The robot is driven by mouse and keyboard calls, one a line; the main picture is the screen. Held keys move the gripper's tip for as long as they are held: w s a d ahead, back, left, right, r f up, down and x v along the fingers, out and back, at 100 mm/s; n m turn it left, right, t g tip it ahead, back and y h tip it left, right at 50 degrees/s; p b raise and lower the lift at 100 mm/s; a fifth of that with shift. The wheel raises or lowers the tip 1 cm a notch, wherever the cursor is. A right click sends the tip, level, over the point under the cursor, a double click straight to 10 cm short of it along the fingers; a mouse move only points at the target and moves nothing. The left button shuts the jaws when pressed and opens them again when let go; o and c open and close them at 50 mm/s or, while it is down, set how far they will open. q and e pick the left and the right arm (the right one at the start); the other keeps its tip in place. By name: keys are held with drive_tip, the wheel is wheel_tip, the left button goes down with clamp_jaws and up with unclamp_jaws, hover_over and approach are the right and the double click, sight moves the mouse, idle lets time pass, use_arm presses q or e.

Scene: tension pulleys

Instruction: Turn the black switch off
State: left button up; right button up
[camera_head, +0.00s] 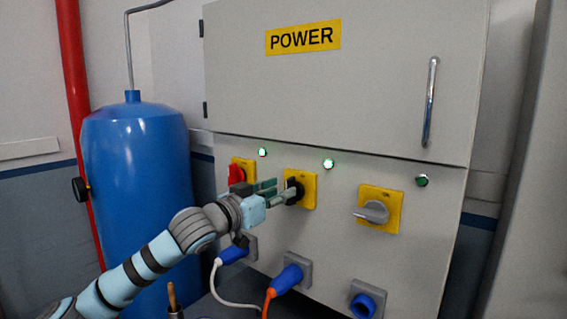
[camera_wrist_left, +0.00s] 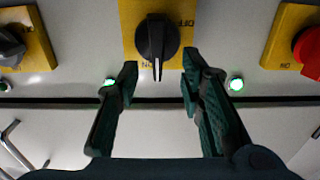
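The black switch (camera_head: 296,190) sits on a yellow plate (camera_head: 309,180) in the middle of the grey power cabinet's lower panel. In the left wrist view, upside down, the black switch (camera_wrist_left: 157,38) has its white-marked pointer toward the ON label, and OFF shows at the opposite side. The green lamp (camera_head: 328,163) above it is lit. My left gripper (camera_head: 284,189) reaches it from the left. The wrist view shows this gripper (camera_wrist_left: 160,75) open, fingers apart, with the knob centred just beyond the tips; contact cannot be seen. My right gripper is not in view.
A red switch (camera_head: 237,173) is left of the black one, a grey switch (camera_head: 372,212) right. Below are blue plugs, one (camera_head: 287,279) with an orange cable. A blue tank (camera_head: 135,190) stands left. A door handle (camera_head: 430,102) projects above.

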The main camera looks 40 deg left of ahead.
use_arm(q)
drive_tip(key=shift+w+d+f+p, duration=0.1)
drive_tip(key=shift+w+f+p, duration=0.1)
drive_tip(key=shift+w, duration=0.3)
drive_tip(key=shift+w+d+f+p, duration=0.1)
drive_tip(key=shift+w+p, duration=0.05)
drive_tip(key=shift+w, duration=0.35)
drive_tip(key=shift+c, duration=0.4)
drive_tip(key=shift+a, duration=0.1)
clamp_jaws()
